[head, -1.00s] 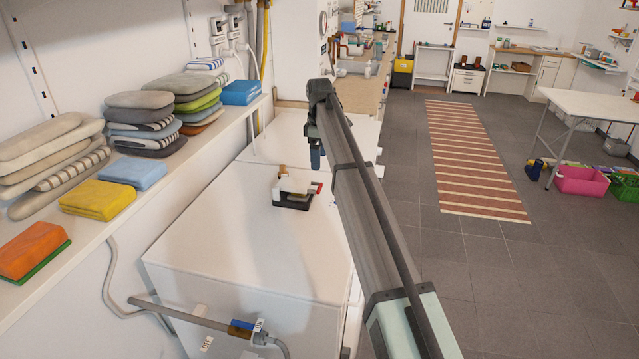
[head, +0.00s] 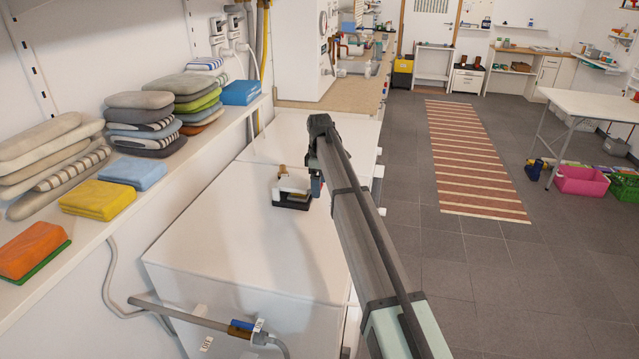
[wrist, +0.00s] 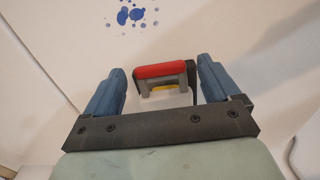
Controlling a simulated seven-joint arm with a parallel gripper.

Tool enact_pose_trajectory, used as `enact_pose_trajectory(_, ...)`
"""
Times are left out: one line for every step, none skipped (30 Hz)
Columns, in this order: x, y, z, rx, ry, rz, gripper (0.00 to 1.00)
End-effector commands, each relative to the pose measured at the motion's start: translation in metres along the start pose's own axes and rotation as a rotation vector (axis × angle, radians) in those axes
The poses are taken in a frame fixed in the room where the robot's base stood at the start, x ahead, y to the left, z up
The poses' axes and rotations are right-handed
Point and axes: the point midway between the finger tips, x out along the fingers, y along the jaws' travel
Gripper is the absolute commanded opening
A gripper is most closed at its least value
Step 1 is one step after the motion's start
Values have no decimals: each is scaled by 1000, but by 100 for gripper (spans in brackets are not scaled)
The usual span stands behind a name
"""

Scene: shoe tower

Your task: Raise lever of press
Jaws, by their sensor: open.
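The press (head: 290,198) is a small device with a black base and a pale body, on the white appliance top in the head view. Its lever (wrist: 161,71) has a red grip and shows in the wrist view between my two blue fingers, a little beyond the fingertips. My gripper (wrist: 160,85) is open and empty, with one finger on each side of the lever. I see no contact between fingers and lever. In the head view my gripper (head: 316,186) is low at the right side of the press and hides its lever.
The white appliance top (head: 240,245) is clear around the press. A wall shelf (head: 205,140) with stacked cloths and pads runs along the left. A grey pipe (head: 190,318) crosses at the near edge. Blue spots (wrist: 130,15) mark the white surface in the wrist view.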

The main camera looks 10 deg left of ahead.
Motion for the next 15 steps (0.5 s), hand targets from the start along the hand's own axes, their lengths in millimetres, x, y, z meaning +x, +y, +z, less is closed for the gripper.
enact_pose_trajectory(0,0,0,0,0,0,89)
enact_pose_trajectory(0,0,0,0,0,0,89)
enact_pose_trajectory(0,0,0,0,0,0,87)
enact_pose_trajectory(0,0,0,0,0,0,85)
enact_pose_trajectory(0,0,0,0,0,0,82)
enact_pose_trajectory(0,0,0,0,0,0,78)
enact_pose_trajectory(0,0,0,0,0,0,75)
enact_pose_trajectory(0,0,0,0,0,0,72)
enact_pose_trajectory(0,0,0,0,0,0,68)
enact_pose_trajectory(0,0,0,0,0,0,65)
enact_pose_trajectory(0,0,0,0,0,0,63)
enact_pose_trajectory(0,0,0,0,0,0,59)
enact_pose_trajectory(0,0,0,0,0,0,56)
enact_pose_trajectory(0,0,0,0,0,0,53)
enact_pose_trajectory(0,0,0,0,0,-1,49)
